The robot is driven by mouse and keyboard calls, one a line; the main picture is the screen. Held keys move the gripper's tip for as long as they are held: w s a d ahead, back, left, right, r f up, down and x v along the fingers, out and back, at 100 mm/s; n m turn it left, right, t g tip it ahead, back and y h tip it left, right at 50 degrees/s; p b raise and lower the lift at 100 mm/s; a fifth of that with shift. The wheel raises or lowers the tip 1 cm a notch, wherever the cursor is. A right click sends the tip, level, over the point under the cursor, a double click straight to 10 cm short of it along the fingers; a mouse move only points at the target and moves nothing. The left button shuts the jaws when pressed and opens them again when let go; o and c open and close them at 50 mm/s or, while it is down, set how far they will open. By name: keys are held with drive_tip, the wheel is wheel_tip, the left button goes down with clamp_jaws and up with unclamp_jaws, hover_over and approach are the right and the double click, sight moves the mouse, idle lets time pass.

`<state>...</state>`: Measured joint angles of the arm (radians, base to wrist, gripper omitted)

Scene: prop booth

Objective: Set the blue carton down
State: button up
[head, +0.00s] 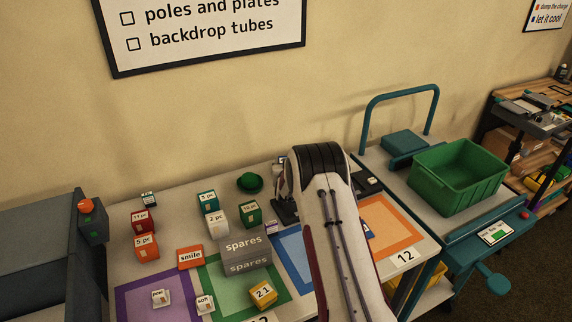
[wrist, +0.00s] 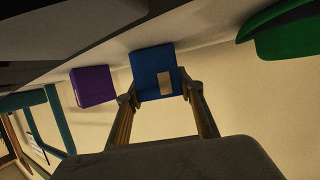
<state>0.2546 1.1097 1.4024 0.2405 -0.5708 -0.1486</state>
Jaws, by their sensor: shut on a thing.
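In the wrist view, the blue carton (wrist: 151,68) with a tan label sits between the two fingertips of my gripper (wrist: 160,94), which is shut on it. The picture is turned over, with the grey table surface at the top and the wall below. I cannot tell whether the carton touches the table. In the head view, my white arm hides the carton; only a dark part of my gripper (head: 285,207) shows left of the arm. A small blue thing with a label (head: 369,229) shows right of the arm; I cannot tell what it is.
A purple box (wrist: 92,86) is beside the carton; a green hat (head: 249,182) lies behind. Several labelled boxes and a grey spares box (head: 245,266) crowd the left. Purple (head: 127,304), blue (head: 290,247) and orange (head: 412,243) squares mark the table. A green crate (head: 458,190) stands right.

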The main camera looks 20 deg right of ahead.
drive_tip(key=o, duration=1.2)
drive_tip(key=shift+s+a+f, duration=0.15)
drive_tip(key=shift+f, duration=0.3)
drive_tip(key=shift+s+a+f, duration=0.1)
drive_tip(key=shift+f, duration=0.35)
drive_tip(key=shift+a+r, duration=0.1)
drive_tip(key=shift+r, duration=0.45)
drive_tip(key=shift+s+a+r, duration=0.2)
drive_tip(key=shift+s+r, duration=0.35)
drive_tip(key=shift+s, duration=0.2)
drive_tip(key=shift+r+v, duration=0.25)
drive_tip(key=shift+v, duration=4.65)
drive_tip(key=shift+d+r, duration=0.1)
drive_tip(key=shift+d, duration=0.05)
drive_tip(key=shift+r, duration=0.1)
